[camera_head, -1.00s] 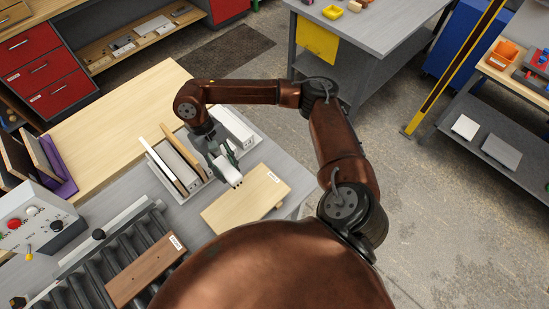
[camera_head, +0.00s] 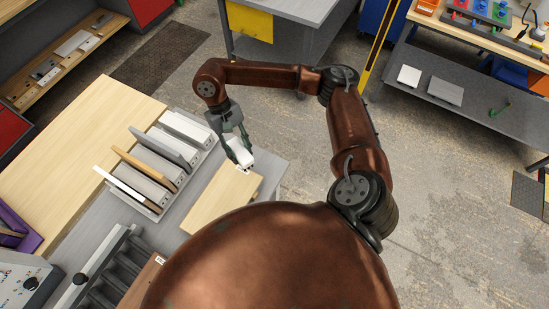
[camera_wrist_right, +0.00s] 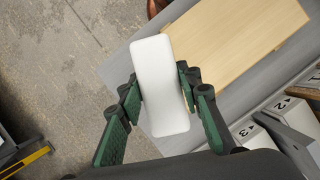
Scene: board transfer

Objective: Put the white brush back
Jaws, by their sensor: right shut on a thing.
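The white brush (camera_head: 241,158) is held in my right gripper (camera_head: 236,143) above the far right end of a light wooden board. In the right wrist view, the brush (camera_wrist_right: 160,85) shows as a smooth white block with rounded corners, tilted slightly. The green fingers of the right gripper (camera_wrist_right: 160,92) close on its two sides. Its bristles cannot be made out. My left gripper is not in view.
The light wooden board (camera_head: 214,201) lies flat on the grey table (camera_head: 97,222). A slotted rack (camera_head: 150,213) to its left holds several upright boards. Its numbered slots (camera_wrist_right: 275,104) show in the wrist view. A roller conveyor (camera_head: 117,268) is at the lower left.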

